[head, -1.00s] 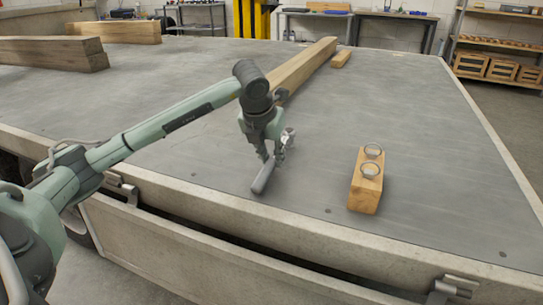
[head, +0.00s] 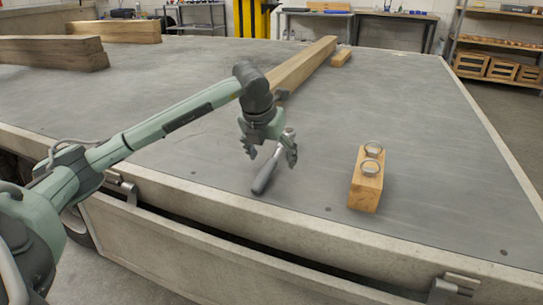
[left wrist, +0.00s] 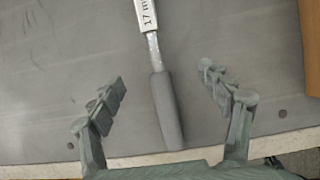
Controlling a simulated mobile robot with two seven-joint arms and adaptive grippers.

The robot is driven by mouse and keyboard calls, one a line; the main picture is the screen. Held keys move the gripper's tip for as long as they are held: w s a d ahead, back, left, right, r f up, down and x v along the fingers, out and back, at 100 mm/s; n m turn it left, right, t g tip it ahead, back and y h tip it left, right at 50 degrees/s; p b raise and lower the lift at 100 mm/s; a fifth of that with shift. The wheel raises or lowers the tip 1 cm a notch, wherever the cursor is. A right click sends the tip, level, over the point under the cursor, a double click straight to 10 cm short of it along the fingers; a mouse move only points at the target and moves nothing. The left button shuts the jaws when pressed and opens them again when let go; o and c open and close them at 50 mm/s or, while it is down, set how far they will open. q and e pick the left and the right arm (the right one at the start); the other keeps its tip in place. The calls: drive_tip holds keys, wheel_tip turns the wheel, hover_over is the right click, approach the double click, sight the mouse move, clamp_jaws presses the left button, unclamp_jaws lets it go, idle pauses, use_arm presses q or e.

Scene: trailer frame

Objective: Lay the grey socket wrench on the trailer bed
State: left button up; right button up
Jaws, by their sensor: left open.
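The grey socket wrench (head: 266,174) lies on the trailer bed (head: 420,130) near its front edge, its dark handle toward the edge. In the head view the fingers hide part of the wrench. My right gripper is not in view.
A wooden block (head: 366,190) with two metal rings stands on the bed to the right of the wrench. A long timber (head: 305,66) lies behind my left gripper, and more timbers (head: 50,54) lie at the far left. The bed right of the block is clear.

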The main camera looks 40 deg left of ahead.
use_arm(q)
drive_tip(key=o, duration=0.5)
drive_tip(key=v, duration=1.2)
